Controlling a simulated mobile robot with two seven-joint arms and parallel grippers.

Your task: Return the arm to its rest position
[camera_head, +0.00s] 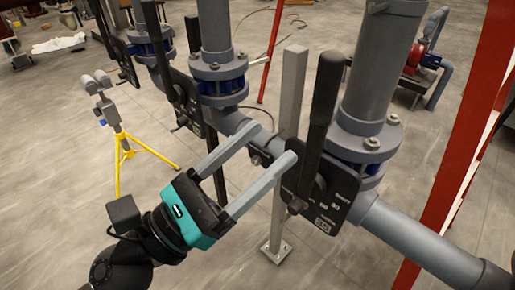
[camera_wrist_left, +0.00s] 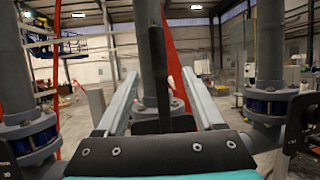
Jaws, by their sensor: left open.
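My left gripper (camera_head: 272,144) reaches in from the lower left in the head view. Its two long grey fingers are parallel, wide apart and empty. The fingertips point at the nearest valve, whose upright black lever (camera_head: 320,105) stands just beyond the right fingertip in the head view. In the left wrist view, a black lever (camera_wrist_left: 159,70) shows upright between the fingers (camera_wrist_left: 158,78), in front of a grey pipe. I see no contact, and the exact gap is hard to judge. My right gripper is out of view.
A grey horizontal pipe (camera_head: 415,240) with flanged risers and more black levers (camera_head: 180,95) runs diagonally past the gripper. A grey post (camera_head: 289,100) stands behind the fingers. Red frame bars (camera_head: 470,140) stand at right. A yellow tripod stand (camera_head: 120,145) is at left. Floor at lower left is open.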

